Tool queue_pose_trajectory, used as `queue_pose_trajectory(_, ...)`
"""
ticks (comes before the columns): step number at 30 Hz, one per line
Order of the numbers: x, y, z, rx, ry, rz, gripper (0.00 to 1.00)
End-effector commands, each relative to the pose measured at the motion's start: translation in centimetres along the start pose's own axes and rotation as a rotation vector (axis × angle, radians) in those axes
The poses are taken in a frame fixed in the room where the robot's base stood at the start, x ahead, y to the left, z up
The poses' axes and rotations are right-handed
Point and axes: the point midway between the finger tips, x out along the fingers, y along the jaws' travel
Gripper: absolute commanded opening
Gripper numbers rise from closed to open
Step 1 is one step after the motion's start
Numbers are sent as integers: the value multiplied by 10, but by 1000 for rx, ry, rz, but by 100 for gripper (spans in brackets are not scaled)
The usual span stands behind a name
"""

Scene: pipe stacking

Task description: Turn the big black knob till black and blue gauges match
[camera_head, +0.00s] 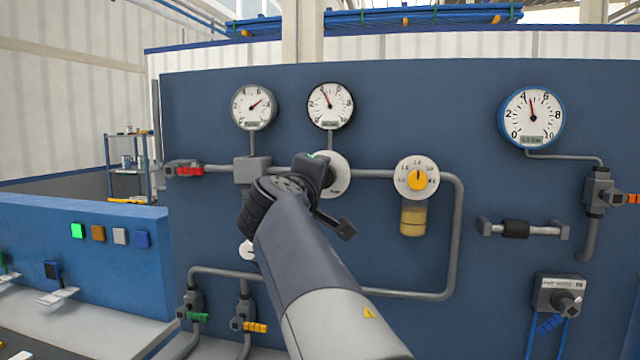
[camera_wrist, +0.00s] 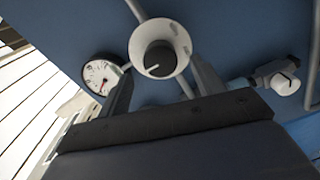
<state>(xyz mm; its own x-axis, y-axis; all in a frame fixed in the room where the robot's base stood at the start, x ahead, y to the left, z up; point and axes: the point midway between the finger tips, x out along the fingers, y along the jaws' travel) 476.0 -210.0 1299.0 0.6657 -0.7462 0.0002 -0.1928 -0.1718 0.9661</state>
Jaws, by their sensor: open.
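The big black knob (camera_wrist: 158,60) sits at the middle of a round white dial plate in the wrist view, with a pale mark on its face. My gripper (camera_wrist: 162,76) is open, its two fingers on either side of the lower part of the plate; contact cannot be told. In the head view my arm hides the knob, and only part of the white plate (camera_head: 338,177) shows. The black-rimmed gauge (camera_head: 330,106) has its needle up and slightly left. The blue-rimmed gauge (camera_head: 532,118) has its needle nearly upright, slightly left, just past 4.
A grey-rimmed gauge (camera_head: 253,107) hangs left of the black one. A yellow knob (camera_head: 417,180) on a white dial is right of my arm. A red-handled valve (camera_head: 185,170) and grey pipes surround the area. A grey switch box (camera_head: 558,296) is lower right.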

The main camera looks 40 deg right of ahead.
Motion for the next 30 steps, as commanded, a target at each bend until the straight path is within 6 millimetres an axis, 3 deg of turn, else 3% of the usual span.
queue_pose_trajectory(4,-31,-1,0,2,5,0,64)
queue_pose_trajectory(12,-53,-1,0,1,0,-1,64)
queue_pose_trajectory(23,-53,0,0,0,-1,-1,64)
queue_pose_trajectory(30,-34,1,0,-1,-4,0,64)
